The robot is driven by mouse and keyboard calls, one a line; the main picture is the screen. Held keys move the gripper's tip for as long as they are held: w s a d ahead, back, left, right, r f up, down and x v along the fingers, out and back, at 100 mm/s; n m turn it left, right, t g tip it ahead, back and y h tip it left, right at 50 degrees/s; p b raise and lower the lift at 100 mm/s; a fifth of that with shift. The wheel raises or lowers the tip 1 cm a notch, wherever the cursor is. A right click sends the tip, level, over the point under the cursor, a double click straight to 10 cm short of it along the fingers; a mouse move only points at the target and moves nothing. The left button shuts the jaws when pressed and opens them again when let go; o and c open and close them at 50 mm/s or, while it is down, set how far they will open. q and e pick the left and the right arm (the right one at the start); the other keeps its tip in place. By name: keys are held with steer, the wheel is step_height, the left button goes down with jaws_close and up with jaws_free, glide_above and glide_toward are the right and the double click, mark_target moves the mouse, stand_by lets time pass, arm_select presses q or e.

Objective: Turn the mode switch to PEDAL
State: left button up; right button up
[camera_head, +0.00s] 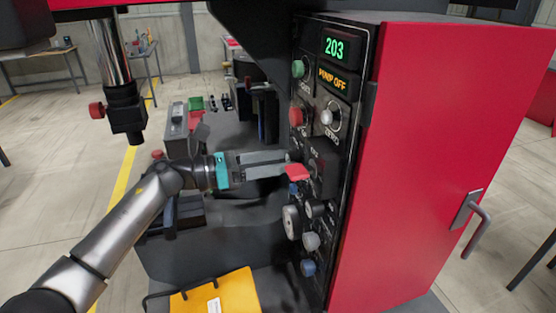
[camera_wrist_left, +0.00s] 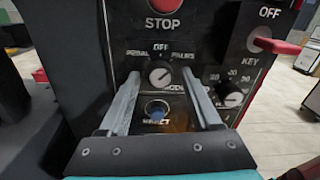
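The mode switch (camera_wrist_left: 160,75) is a small round knob with a light pointer on the dark panel, under the labels PEDAL, OFF and PULSES in the left wrist view. I cannot tell for sure which label its pointer faces. My left gripper (camera_wrist_left: 161,82) is open, with one finger on each side of the knob and gaps visible between. In the head view my left gripper (camera_head: 284,163) reaches in from the left to the panel, and I cannot make out the mode switch there. My right gripper is not in view.
A blue SELECT button (camera_wrist_left: 156,111) sits just below the knob, between the fingers. The red STOP button (camera_wrist_left: 166,4) is above. A key with a red tag (camera_wrist_left: 277,46) sticks out at right; the tag (camera_head: 297,172) is beside my gripper. A small dial (camera_wrist_left: 230,94) is right.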

arm_select(q)
jaws_close()
stand_by(0.3)
steer(key=shift+n, duration=0.3)
steer(key=n, duration=0.3)
steer(key=n+p, duration=0.1)
steer(key=n, duration=0.4)
steer(key=shift+p, duration=0.4)
steer(key=n+p, duration=0.2)
steer(key=n, duration=0.2)
steer(key=shift+n, duration=0.4)
steer(key=n+p, duration=0.2)
steer(key=n, duration=0.2)
steer(key=shift+f+n+t, duration=0.1)
steer(key=shift+n+t, duration=0.2)
steer(key=shift+n, duration=0.1)
steer(key=shift+p, duration=0.3)
